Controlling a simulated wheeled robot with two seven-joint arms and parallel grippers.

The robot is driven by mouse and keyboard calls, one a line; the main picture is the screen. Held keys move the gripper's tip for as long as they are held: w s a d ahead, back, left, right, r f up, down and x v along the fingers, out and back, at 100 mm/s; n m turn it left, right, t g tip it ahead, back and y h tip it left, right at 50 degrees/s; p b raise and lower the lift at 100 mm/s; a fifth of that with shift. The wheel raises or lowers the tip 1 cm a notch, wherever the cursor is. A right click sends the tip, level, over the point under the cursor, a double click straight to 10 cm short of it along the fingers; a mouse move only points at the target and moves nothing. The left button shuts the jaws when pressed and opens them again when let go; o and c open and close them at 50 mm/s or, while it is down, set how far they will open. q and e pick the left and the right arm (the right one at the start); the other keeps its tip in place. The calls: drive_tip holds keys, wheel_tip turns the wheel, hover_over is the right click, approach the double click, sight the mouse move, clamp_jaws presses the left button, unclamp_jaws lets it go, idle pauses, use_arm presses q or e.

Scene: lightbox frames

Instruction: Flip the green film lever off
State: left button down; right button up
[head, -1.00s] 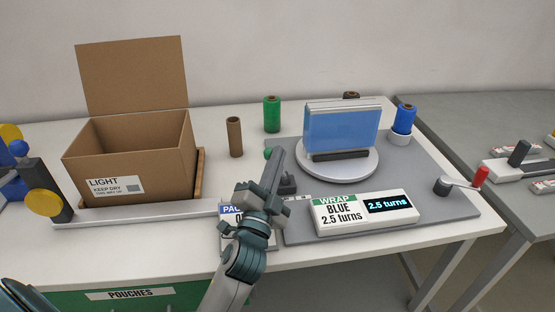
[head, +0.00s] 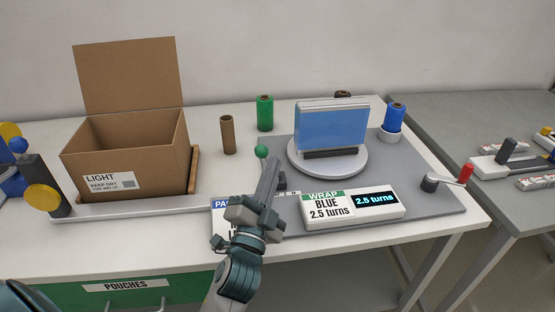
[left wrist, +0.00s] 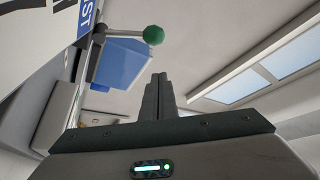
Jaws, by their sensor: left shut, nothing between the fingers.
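The green lever's round knob (head: 262,151) stands at the left end of the grey wrapping base, and the gripper hides its stem in the head view. In the left wrist view the green knob (left wrist: 153,35) sits on a light metal stem, above and left of the fingertips. My left gripper (head: 273,165) is shut and empty. Its tips are just below the knob in the head view, with a visible gap in the wrist view. My right gripper is not in view.
A blue-wrapped block (head: 332,127) stands on the round turntable (head: 350,164). The sign (head: 352,207) reads BLUE 2.5 turns. A green roll (head: 265,113), a brown tube (head: 228,134) and an open carton (head: 124,155) are at the back and left. A red-handled crank (head: 466,174) is right.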

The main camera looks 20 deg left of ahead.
use_arm(q)
drive_tip(key=shift+b+v, duration=0.35)
drive_tip(key=shift+v, duration=1.6)
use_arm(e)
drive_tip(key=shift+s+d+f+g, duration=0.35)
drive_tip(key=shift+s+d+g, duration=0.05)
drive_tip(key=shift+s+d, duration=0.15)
use_arm(q)
drive_tip(key=shift+s+d, duration=0.1)
